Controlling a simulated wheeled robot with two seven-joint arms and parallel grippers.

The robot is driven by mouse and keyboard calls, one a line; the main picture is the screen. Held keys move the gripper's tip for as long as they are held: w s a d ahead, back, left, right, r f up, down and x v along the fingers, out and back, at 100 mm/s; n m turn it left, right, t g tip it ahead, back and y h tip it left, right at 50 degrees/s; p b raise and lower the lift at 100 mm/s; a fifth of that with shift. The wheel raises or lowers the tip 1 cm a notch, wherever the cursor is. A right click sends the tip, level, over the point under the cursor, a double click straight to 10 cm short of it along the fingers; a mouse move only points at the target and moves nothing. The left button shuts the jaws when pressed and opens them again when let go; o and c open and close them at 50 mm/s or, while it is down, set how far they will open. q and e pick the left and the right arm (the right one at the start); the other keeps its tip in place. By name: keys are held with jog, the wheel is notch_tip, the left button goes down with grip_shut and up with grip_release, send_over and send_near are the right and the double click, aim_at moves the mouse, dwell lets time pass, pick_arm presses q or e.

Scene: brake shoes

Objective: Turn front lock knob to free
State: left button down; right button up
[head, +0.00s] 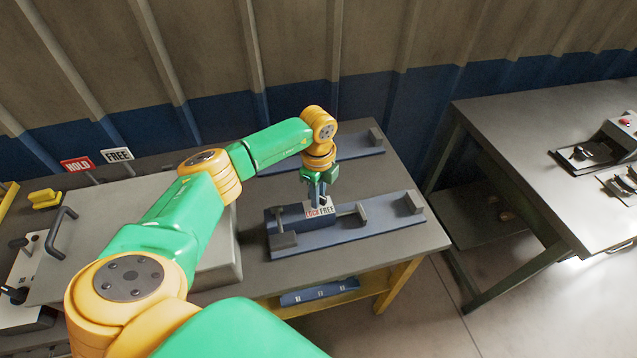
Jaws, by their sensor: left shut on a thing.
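The front fixture (385,220) is a dark blue base with grey upright blocks on the near side of the table. A small label plate reading LOCK and FREE (326,211) stands on its left part. My left gripper (317,198) points down right at this plate and is shut on the front lock knob. The knob itself is hidden by the fingers, so its turn toward LOCK or FREE cannot be told. My right gripper is not in view.
A second blue fixture (360,146) lies behind, partly covered by my arm. HOLD (76,164) and FREE (117,155) signs stand at the back left, near a large grey box (90,250). Another table (530,125) with devices is at the right, across a floor gap.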

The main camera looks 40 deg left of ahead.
pick_arm(q)
jog(key=shift+a+n, duration=0.1)
jog(key=shift+n, duration=0.2)
jog(key=c, duration=0.8)
grip_release()
notch_tip(320, 180, up, 7)
jog(key=shift+a+f+b, duration=0.1)
jog(key=shift+f+b, duration=0.1)
jog(key=shift+b, duration=0.6)
jog(key=shift+r, duration=0.25)
